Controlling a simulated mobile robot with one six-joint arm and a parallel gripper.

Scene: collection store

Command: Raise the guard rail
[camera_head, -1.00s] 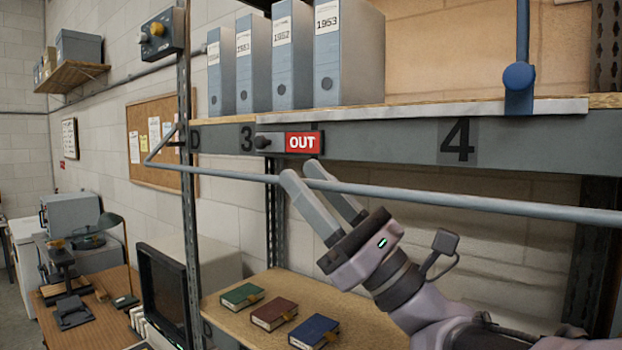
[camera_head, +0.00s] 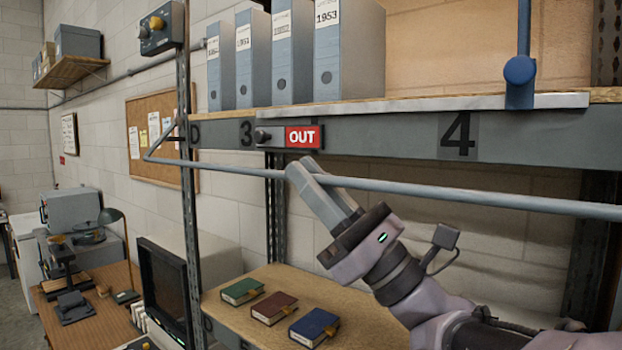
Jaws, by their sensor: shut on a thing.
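The guard rail (camera_head: 450,191) is a long grey-blue bar running across the front of the shelving, below the shelf edge marked 3 and 4. Its left end bends up at a bracket by the left upright post. My gripper (camera_head: 305,172) is shut on the rail, with its two fingers close together around the bar, just below the red OUT sign (camera_head: 302,137). The rail's right end runs out of the picture.
Several grey binders (camera_head: 348,50) stand on the upper shelf (camera_head: 560,125). Three books (camera_head: 314,327) lie on the lower shelf (camera_head: 225,308). A monitor (camera_head: 165,285) stands left of the post (camera_head: 187,220).

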